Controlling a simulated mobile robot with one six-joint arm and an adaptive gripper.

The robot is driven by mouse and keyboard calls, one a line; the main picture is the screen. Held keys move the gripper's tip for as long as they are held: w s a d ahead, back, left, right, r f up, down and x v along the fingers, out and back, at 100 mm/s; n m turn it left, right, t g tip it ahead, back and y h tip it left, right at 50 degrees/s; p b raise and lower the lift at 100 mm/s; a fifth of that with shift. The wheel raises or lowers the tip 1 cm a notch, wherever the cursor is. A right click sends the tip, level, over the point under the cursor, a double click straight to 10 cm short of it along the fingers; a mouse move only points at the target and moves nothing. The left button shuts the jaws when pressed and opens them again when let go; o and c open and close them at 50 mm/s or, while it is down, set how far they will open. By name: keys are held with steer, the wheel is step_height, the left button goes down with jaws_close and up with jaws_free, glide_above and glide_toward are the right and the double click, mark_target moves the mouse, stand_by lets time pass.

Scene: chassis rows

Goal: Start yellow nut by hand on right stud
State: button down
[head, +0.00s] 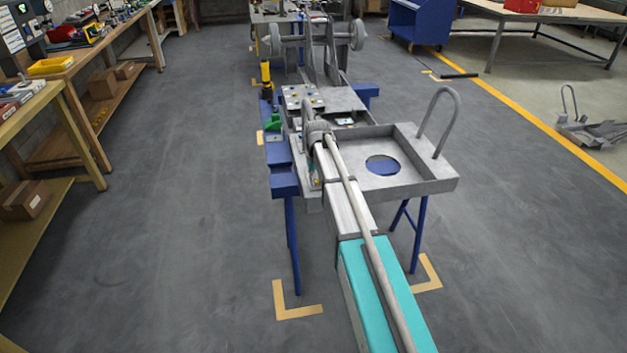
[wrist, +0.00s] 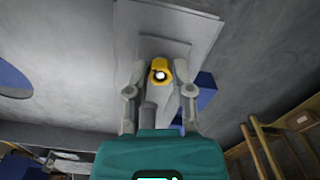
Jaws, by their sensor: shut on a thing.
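The yellow nut (wrist: 161,64) is between the two grey fingers of my gripper (wrist: 160,71) in the wrist view. My gripper is shut on it. The nut's hole faces the camera, with a bright spot inside; I cannot tell whether that is a stud end or light. A flat grey metal plate (wrist: 150,20) lies beyond the nut. In the head view my arm reaches over the grey chassis (head: 437,165) and hides the fingertips and the nut. I cannot make out the right stud in either view, nor whether the nut touches one.
The chassis rests on blue stands (head: 292,240). A raised plate with small coloured parts (head: 303,98) lies beyond my arm's end, and a bent metal loop (head: 440,120) stands at the chassis's right. Workbenches (head: 60,105) line the left. The floor on both sides is mostly clear.

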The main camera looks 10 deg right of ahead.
steer(key=m, duration=0.3)
steer(key=shift+a+m, duration=0.1)
steer(key=shift+m, duration=1)
steer(key=shift+m, duration=0.3)
steer(key=shift+a+m, duration=0.1)
steer(key=shift+m, duration=2.2)
steer(key=shift+w+m, duration=0.1)
steer(key=shift+m, duration=0.6)
steer(key=shift+a+m, duration=0.1)
steer(key=shift+m, duration=1.7)
